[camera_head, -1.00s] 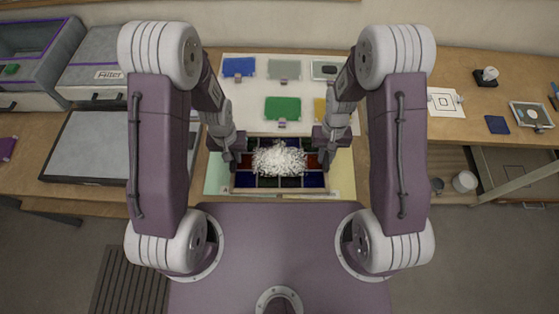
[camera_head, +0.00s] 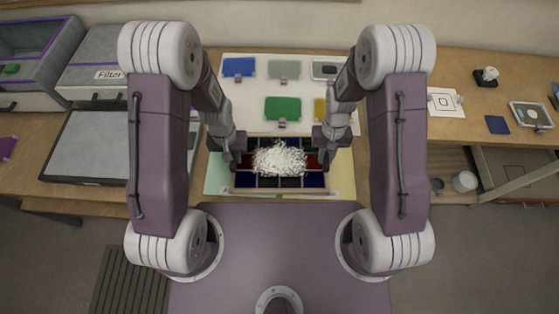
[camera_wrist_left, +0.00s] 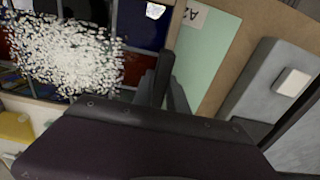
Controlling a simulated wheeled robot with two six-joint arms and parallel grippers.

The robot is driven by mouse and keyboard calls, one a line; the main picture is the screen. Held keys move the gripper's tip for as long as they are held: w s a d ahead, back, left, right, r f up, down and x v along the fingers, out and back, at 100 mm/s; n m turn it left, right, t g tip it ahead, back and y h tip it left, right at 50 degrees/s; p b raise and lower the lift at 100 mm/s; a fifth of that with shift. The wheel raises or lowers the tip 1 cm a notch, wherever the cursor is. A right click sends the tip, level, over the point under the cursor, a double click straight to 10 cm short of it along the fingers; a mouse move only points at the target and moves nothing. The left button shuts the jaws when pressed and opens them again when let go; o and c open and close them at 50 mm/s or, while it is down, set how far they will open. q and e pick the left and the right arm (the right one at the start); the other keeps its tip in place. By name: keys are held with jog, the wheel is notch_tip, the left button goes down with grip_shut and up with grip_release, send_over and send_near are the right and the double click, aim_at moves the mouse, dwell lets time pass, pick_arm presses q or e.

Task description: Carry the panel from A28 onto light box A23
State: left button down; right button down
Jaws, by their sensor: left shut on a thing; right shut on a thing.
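The panel is a dark-framed grid of coloured glass cells (camera_head: 265,182), red, blue and green, with a heap of white granules (camera_head: 278,158) on its middle. My left gripper (camera_head: 238,158) is shut on its left edge and my right gripper (camera_head: 325,158) on its right edge. In the left wrist view, the left fingers (camera_wrist_left: 167,82) grip the frame edge beside the granules (camera_wrist_left: 65,55). A pale green sheet with a partly cut-off label (camera_wrist_left: 207,60) lies beside the panel. A large flat grey box (camera_head: 88,148), possibly the light box, lies to the left; its label is not readable.
A white board (camera_head: 245,120) with coloured glass pieces lies behind the panel. A box marked Filter (camera_head: 100,60) stands at the back left. The right table (camera_head: 460,100) holds small items. My left arm stands between the panel and the grey box.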

pick_arm(q)
jog(key=shift+r, duration=0.1)
pick_arm(e)
jog(key=shift+r, duration=0.1)
